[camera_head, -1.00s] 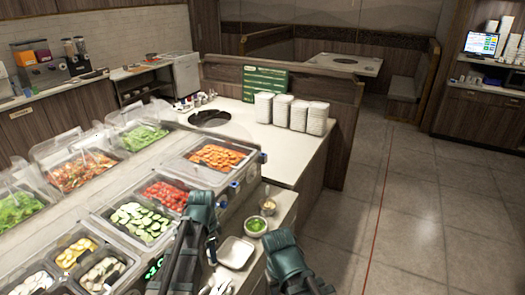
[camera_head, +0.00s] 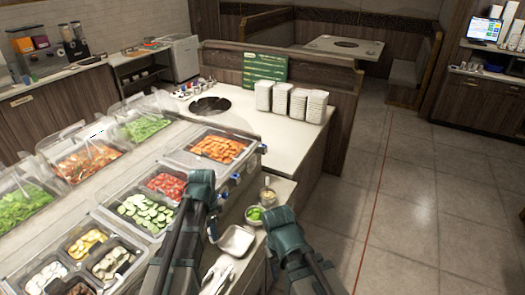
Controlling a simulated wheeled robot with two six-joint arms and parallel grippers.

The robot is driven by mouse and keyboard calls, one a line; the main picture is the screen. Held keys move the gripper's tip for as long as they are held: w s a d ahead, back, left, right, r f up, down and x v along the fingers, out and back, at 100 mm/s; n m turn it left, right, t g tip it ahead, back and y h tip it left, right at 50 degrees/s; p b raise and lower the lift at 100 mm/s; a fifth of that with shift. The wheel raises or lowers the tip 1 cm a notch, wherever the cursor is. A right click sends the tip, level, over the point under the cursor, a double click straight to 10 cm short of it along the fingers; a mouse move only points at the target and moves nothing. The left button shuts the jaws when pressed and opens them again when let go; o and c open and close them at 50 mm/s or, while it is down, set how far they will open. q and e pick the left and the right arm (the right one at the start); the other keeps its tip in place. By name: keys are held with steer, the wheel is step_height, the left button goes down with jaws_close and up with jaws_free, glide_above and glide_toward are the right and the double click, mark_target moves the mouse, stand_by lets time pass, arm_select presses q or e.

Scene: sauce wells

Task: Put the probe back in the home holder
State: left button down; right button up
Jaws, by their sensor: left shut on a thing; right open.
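My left arm (camera_head: 187,235) reaches in from the bottom, over the front end of the food counter. A dark bit of my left gripper (camera_head: 213,228) shows beside the arm, near the white square dish (camera_head: 236,240). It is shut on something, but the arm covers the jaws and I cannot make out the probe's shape. My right arm (camera_head: 284,228) is to the right of the counter's end. I cannot pick out the home holder; small blue fittings (camera_head: 262,148) sit along the counter's edge.
Lidded pans of carrots (camera_head: 218,148), tomatoes (camera_head: 166,185) and cucumbers (camera_head: 146,213) fill the counter. A small green-filled bowl (camera_head: 255,213) and a clear cup (camera_head: 267,198) stand on the side ledge. Bowl stacks (camera_head: 298,103) stand behind. The floor at right is clear.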

arm_select(q)
steer(key=shift+f, duration=0.1)
step_height(320, 180, down, 18)
steer(key=b, duration=1.8)
steer(key=shift+f+b, duration=0.2)
steer(key=shift+b, duration=0.1)
